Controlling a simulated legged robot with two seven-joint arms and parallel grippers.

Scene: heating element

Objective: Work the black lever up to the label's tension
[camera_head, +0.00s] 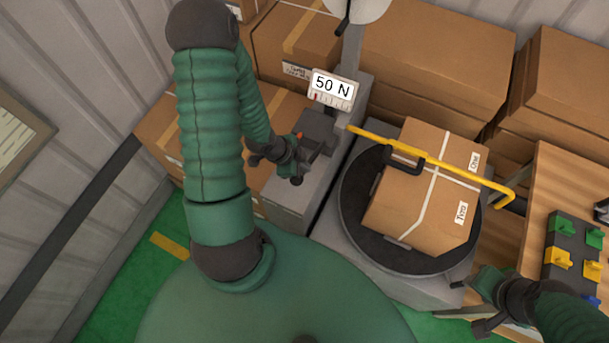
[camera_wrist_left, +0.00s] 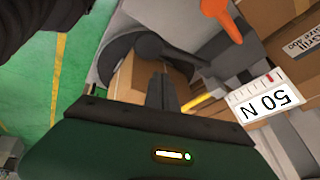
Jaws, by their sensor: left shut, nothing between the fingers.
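The label (camera_head: 332,88) reads "50 N" above a small scale with a red mark. It stands on the grey machine column and shows upside down in the wrist view (camera_wrist_left: 265,100). A dark lever mechanism (camera_head: 318,124) sits just below the label; which part of it is the black lever I cannot tell. My left gripper (camera_head: 297,179) is shut and empty, beside the column just below this mechanism. Its closed fingers (camera_wrist_left: 163,92) also show in the wrist view, apart from the label.
A strapped carton (camera_head: 425,190) rests on a round black turntable (camera_head: 357,215), with a yellow bar (camera_head: 430,165) across it. An orange part (camera_wrist_left: 222,18) is near the label in the wrist view. Cartons (camera_head: 430,60) stack behind. A wooden table (camera_head: 550,180) stands right.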

